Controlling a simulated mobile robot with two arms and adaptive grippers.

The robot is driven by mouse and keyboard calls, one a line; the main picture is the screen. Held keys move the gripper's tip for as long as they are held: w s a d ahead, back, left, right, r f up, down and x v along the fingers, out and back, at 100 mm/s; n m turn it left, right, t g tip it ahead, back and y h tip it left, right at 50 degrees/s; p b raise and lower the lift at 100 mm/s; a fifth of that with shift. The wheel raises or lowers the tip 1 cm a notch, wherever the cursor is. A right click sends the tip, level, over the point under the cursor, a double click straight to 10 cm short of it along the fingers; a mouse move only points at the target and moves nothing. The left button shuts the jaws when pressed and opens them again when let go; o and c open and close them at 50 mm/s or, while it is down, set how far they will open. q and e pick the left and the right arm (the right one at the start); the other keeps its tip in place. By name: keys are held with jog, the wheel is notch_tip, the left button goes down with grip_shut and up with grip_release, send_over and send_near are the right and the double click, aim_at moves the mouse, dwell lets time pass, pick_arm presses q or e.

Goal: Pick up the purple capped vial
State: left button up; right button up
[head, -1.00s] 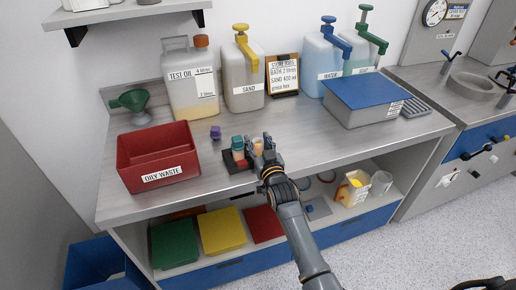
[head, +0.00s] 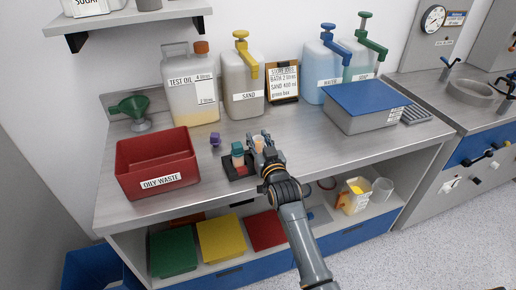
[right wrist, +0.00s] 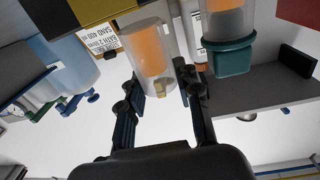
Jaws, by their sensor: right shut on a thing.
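The small purple-capped vial (head: 215,141) stands on the counter, left of my right gripper and apart from it. My right gripper (head: 262,143) is at a small dark and red holder (head: 238,171) near the counter's front edge. In the right wrist view the gripper (right wrist: 161,85) is shut on a clear vial with orange inside (right wrist: 150,52). A teal-capped vial (head: 237,149) stands just left of the gripper; it also shows in the right wrist view (right wrist: 230,55). My left gripper is not in view.
Test oil (head: 193,95) and sand (head: 243,85) containers stand at the back. A blue-lidded box (head: 365,104) is at right. The counter right of the gripper is clear.

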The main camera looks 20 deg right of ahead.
jog(key=s+d+r+b, duration=0.1)
jog(key=s+d+r, duration=0.3)
jog(key=s+r, duration=0.5)
jog(key=s, duration=0.4)
jog(key=shift+s+r, duration=0.15)
jog(key=o, duration=0.5)
grip_shut()
